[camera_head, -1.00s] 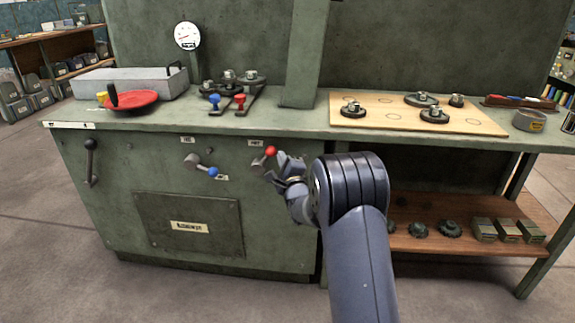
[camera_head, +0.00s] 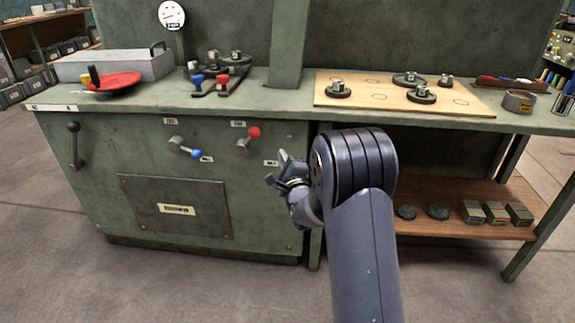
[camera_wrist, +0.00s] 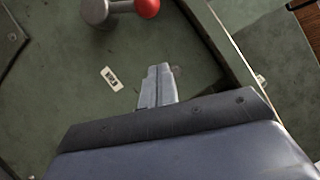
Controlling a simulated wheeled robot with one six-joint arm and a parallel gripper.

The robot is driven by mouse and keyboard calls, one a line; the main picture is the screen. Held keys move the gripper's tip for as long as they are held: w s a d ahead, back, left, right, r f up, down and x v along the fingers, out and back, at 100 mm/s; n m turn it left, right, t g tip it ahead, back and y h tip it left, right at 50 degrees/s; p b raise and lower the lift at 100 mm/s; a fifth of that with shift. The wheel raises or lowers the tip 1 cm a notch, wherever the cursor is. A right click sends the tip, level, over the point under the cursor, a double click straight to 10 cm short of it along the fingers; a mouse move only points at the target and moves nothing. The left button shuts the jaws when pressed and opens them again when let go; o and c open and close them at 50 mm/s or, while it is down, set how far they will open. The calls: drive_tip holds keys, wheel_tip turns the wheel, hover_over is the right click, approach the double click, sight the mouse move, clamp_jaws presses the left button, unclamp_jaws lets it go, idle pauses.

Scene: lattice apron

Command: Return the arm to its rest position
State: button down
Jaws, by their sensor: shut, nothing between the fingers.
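My gripper (camera_head: 277,170) is in front of the green cabinet's face, right of and below the red-knobbed lever (camera_head: 248,140), apart from it. In the wrist view, my gripper (camera_wrist: 158,70) points at the green panel with its two fingers together and nothing between them. The red-knobbed lever (camera_wrist: 120,8) is at the top of that view, clear of the fingers. My forearm rises from the bottom of the head view and hides part of the shelf opening.
The green cabinet (camera_head: 90,190) also carries a blue-knobbed lever (camera_head: 185,147) and a black handle (camera_head: 74,145). A wooden board (camera_head: 460,100) with metal parts lies on the bench top. A lower shelf (camera_head: 455,225) holds small boxes. Open floor (camera_head: 230,295) lies in front.

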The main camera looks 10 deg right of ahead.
drive_tip(key=shift+s+d+f, duration=0.1)
drive_tip(key=shift+s+f, duration=0.05)
drive_tip(key=shift+s, duration=0.7)
drive_tip(key=shift+s+d+f, duration=0.1)
drive_tip(key=shift+s+f, duration=0.05)
drive_tip(key=shift+s, duration=0.7)
drive_tip(key=shift+w, duration=0.1)
